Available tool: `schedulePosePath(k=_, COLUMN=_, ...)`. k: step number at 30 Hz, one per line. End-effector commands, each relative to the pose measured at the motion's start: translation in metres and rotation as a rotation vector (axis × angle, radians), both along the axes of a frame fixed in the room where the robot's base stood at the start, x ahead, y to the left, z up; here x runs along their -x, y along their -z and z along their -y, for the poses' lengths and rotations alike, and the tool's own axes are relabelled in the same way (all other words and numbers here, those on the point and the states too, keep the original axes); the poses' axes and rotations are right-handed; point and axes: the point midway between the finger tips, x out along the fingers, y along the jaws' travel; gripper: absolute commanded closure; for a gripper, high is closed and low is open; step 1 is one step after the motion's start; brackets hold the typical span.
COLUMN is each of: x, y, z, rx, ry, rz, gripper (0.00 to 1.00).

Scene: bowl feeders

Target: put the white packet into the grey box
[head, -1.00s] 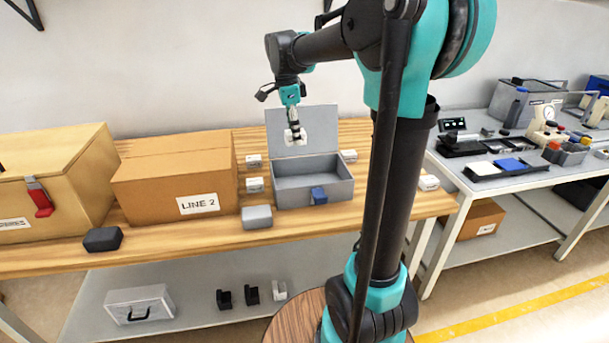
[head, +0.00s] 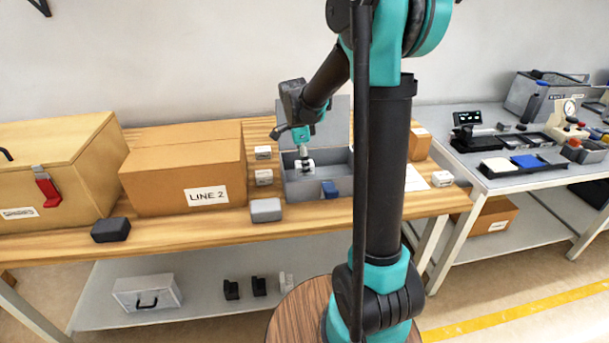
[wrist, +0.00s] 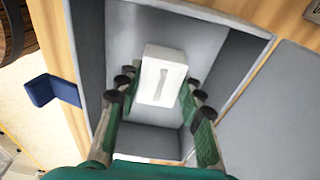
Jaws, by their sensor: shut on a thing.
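The grey box (head: 304,190) stands on the wooden bench with its lid (head: 340,110) raised at the back and a blue latch (head: 331,189) on its front. My gripper (head: 305,164) is at the box's opening, pointing down. In the wrist view my gripper (wrist: 152,100) is shut on the white packet (wrist: 163,75), one finger at each side. The packet is over the inside of the grey box (wrist: 91,45), with bare grey floor around it. I cannot tell whether it touches the floor. My arm hides the box's right end in the head view.
White packets (head: 263,153) (head: 264,177) lie left of the box, and another (head: 442,178) lies at the bench's right end. A LINE 2 carton (head: 165,180) and a wooden chest (head: 80,165) stand left.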

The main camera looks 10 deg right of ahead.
Motion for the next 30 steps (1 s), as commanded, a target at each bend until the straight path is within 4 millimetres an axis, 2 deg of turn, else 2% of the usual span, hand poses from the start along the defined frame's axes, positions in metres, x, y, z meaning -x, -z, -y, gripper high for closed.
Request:
schedulePosePath(k=12, x=0.0, y=0.042, z=0.0, rx=0.0, ry=0.0, rz=0.0, gripper=0.98)
schedulePosePath(k=24, x=0.0, y=0.046, z=0.0, rx=0.0, ry=0.0, rz=0.0, gripper=0.98)
schedulePosePath(k=25, x=0.0, y=0.045, z=0.0, rx=0.0, ry=0.0, rz=0.0, gripper=0.59)
schedulePosePath(k=29, x=0.0, y=0.045, z=0.0, rx=0.0, ry=0.0, rz=0.0, gripper=0.43)
schedulePosePath(k=30, x=0.0, y=0.045, z=0.0, rx=0.0, ry=0.0, rz=0.0, gripper=0.42)
